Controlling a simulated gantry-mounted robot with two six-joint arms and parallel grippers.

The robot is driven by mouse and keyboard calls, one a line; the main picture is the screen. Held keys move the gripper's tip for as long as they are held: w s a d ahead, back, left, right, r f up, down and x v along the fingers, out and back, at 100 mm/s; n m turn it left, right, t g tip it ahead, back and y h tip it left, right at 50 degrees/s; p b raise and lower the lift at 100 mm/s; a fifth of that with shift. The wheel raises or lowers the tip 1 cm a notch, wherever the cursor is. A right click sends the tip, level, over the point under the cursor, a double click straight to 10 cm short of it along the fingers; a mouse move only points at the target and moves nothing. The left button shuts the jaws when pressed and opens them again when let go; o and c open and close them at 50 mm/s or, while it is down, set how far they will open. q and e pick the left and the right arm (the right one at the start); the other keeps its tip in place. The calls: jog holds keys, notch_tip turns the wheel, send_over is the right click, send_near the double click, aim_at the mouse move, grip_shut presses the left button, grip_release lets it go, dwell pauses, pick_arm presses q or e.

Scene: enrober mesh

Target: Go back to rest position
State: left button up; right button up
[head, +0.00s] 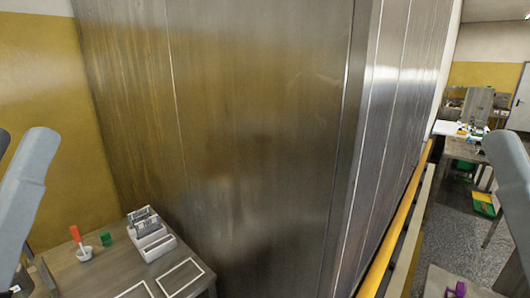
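Grey links of my two arms show at the left and right edges of the head view. Neither gripper's fingers are in the picture, so I cannot see whether they hold anything. A large brushed-metal cabinet or wall (250,150) fills the middle of the view.
A yellow rail (400,215) runs along the right. A cluttered workbench (460,149) stands farther back.

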notch_tip(320, 180, up, 30)
jog(key=p, duration=2.6)
jog(key=shift+f+p, duration=0.15)
jog(key=shift+p, duration=0.25)
